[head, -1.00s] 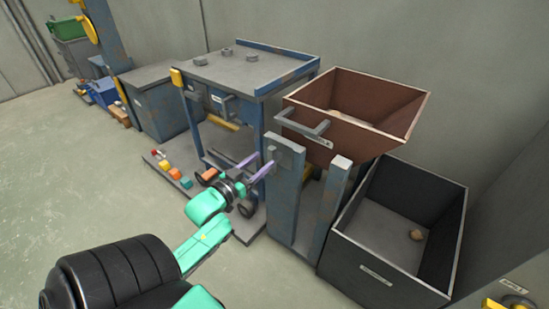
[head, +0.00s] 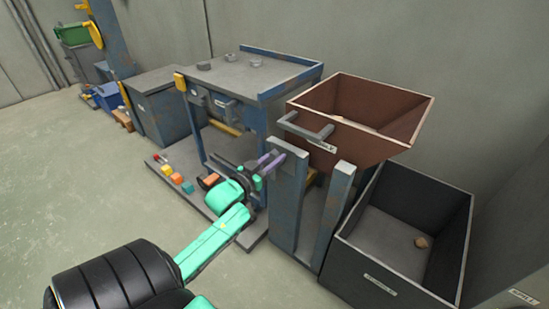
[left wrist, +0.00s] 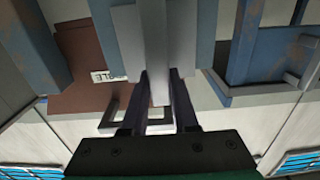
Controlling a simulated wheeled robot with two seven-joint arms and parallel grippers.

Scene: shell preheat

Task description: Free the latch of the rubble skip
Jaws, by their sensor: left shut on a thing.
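The rubble skip is a brown open-topped bin (head: 385,141) with a grey handle (head: 305,127) on its front, held above two blue-grey posts. Its label (left wrist: 107,76) shows upside down in the left wrist view. My left gripper (head: 273,160) is at the top of the left post (head: 289,200), in front of the skip. In the left wrist view its dark fingers (left wrist: 160,95) stand on either side of a grey latch bar (left wrist: 156,40), shut on it. In the head view the fingers hide most of the latch. My right gripper is out of view.
A dark open container (head: 370,285) with a small lump (head: 421,242) stands below and right of the skip. A blue-framed bench (head: 250,75) stands to the left. Small coloured blocks (head: 177,178) lie on a low platform. Floor at left is clear.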

